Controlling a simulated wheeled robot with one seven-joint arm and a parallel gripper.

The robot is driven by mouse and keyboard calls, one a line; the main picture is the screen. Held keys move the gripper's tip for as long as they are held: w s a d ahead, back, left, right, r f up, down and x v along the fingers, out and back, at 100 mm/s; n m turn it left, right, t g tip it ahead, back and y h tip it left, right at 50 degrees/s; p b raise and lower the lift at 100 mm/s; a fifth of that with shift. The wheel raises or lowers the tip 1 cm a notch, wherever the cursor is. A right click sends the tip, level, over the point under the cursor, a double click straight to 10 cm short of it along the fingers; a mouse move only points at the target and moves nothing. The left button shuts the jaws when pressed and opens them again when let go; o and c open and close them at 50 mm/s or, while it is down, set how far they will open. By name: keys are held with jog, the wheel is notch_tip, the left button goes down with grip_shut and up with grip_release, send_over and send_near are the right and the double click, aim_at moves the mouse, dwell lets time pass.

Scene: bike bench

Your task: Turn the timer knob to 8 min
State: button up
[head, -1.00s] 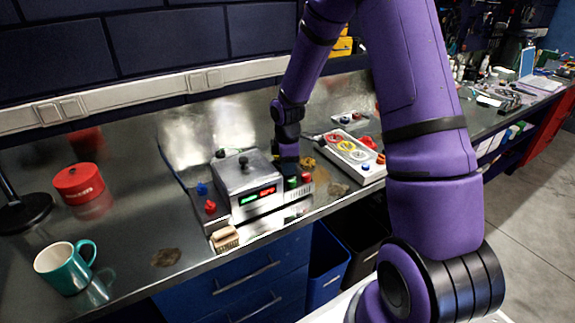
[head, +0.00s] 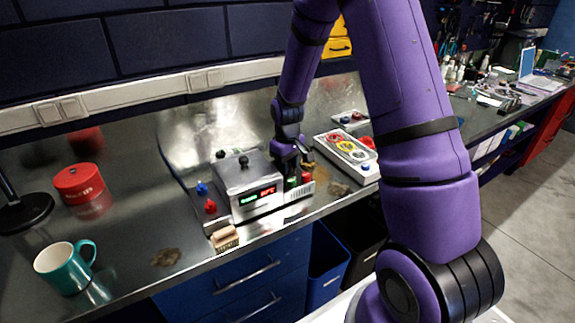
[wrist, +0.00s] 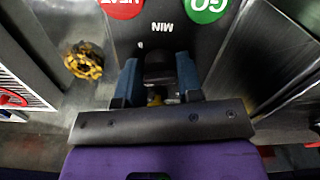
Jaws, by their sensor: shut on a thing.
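The timer knob (wrist: 159,68) is dark and sits between the blue fingers of my gripper (wrist: 159,84) in the wrist view. The fingers are shut on its sides. The printed word MIN (wrist: 167,27) appears upside down beyond it; I cannot read any minute marks or the knob's pointer. A red HEAT button (wrist: 121,6) and a green GO button (wrist: 206,8) lie past the label. In the head view my gripper (head: 291,170) is down at the control panel (head: 299,191) on the right of the metal box, hiding the knob.
The metal box (head: 243,177) has a lit display (head: 257,197). A panel with coloured buttons (head: 347,153) stands to its right. A red tin (head: 79,183) and teal mug (head: 64,267) stand at left. A wooden-backed brush (head: 226,238) lies near the front edge.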

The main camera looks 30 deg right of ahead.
jog(key=m, duration=0.5)
jog(key=shift+w+m, duration=0.1)
jog(key=shift+m, duration=2.4)
jog(key=shift+r, duration=0.1)
jog(key=o, duration=0.6)
jog(key=shift+o, duration=0.2)
notch_tip(320, 180, up, 11)
